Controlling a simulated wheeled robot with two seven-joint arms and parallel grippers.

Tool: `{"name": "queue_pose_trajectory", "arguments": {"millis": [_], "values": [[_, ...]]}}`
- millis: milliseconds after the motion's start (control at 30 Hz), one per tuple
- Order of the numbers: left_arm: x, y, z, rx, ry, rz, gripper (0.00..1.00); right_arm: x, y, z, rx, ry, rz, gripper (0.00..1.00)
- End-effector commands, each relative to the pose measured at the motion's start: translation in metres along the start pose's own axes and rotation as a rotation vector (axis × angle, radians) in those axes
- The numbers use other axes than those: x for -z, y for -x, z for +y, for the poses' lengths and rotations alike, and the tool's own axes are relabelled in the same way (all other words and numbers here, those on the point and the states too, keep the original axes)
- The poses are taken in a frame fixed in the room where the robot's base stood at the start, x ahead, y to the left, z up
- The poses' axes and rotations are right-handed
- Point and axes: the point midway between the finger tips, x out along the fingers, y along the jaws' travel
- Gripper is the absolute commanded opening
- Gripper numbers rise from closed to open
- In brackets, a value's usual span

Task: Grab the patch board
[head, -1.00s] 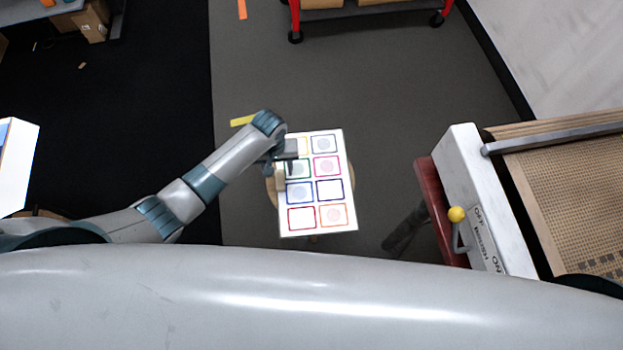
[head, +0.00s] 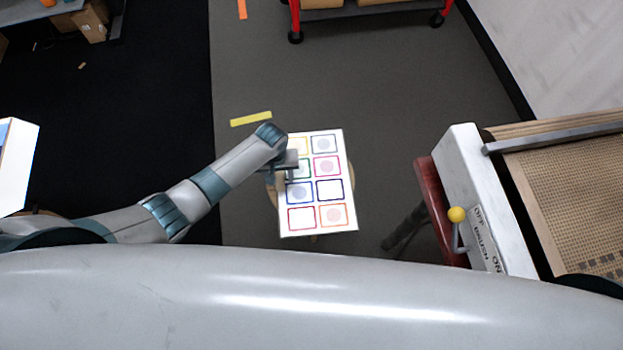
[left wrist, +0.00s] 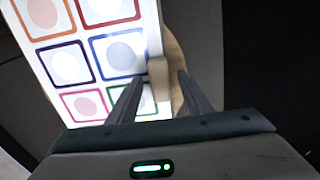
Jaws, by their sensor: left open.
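The patch board (head: 351,218) is a white panel with two columns of coloured square outlines, most with a pale disc inside. It lies on a small round wooden stool. My left gripper (head: 284,170) is over the board's left edge. In the left wrist view, the open fingers (left wrist: 160,75) stand on either side of a tan block (left wrist: 158,80) on the edge of the board (left wrist: 150,38). I cannot tell whether either finger touches it. My right gripper is not in view.
A white machine with a yellow-knobbed lever (head: 457,214) and a mesh bed (head: 575,190) stands to the right. A red cart (head: 365,12) is at the top.

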Motion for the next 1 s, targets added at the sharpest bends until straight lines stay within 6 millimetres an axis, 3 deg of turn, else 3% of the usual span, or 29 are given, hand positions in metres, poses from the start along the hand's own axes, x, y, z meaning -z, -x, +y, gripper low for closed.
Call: {"name": "queue_pose_trajectory", "arguments": {"millis": [467,667,1000], "values": [[0.0004,-0.0008,0.0004,-0.001,0.000,0.001,0.45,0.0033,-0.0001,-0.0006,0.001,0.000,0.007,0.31],[0.0004,-0.0007,0.0003,-0.001,0.000,0.001,0.02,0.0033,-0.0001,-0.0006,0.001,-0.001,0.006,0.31],[0.0013,0.0007,0.0012,-0.003,0.000,0.002,0.00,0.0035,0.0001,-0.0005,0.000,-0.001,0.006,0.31]]}}
